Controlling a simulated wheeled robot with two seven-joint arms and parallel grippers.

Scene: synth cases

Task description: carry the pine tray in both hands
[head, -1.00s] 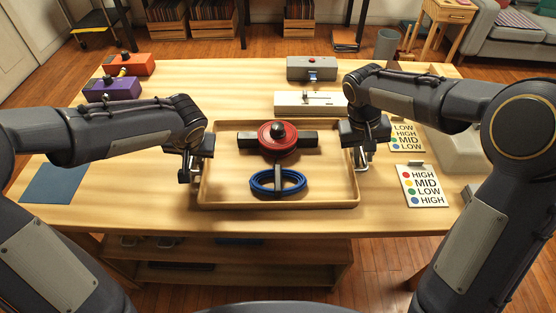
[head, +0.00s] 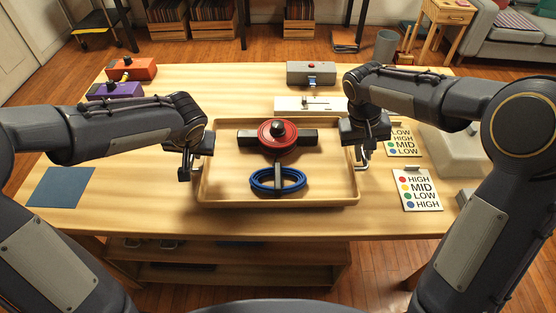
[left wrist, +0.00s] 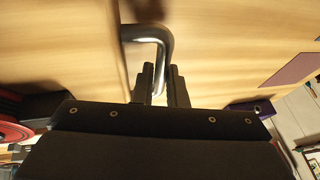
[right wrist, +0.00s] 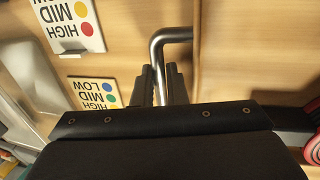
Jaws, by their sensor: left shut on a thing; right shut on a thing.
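The pine tray (head: 225,196) is level in the head view, over the middle of the table. On it are a red round device (head: 277,138) with dark side arms and a coil of blue cable (head: 262,184). My left gripper (head: 188,168) is shut on the tray's left metal handle, a bent bar (left wrist: 160,36) in the left wrist view. My right gripper (head: 366,157) is shut on the right handle, which also shows in the right wrist view (right wrist: 172,36). How far the tray's underside is from the table is hidden.
The wooden table (head: 130,215) holds orange (head: 140,70) and purple (head: 118,91) boxes at the back left, a blue mat (head: 60,187) at the left, a grey box (head: 311,72) and white device (head: 292,104) behind the tray, and label cards (head: 417,190) at the right.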

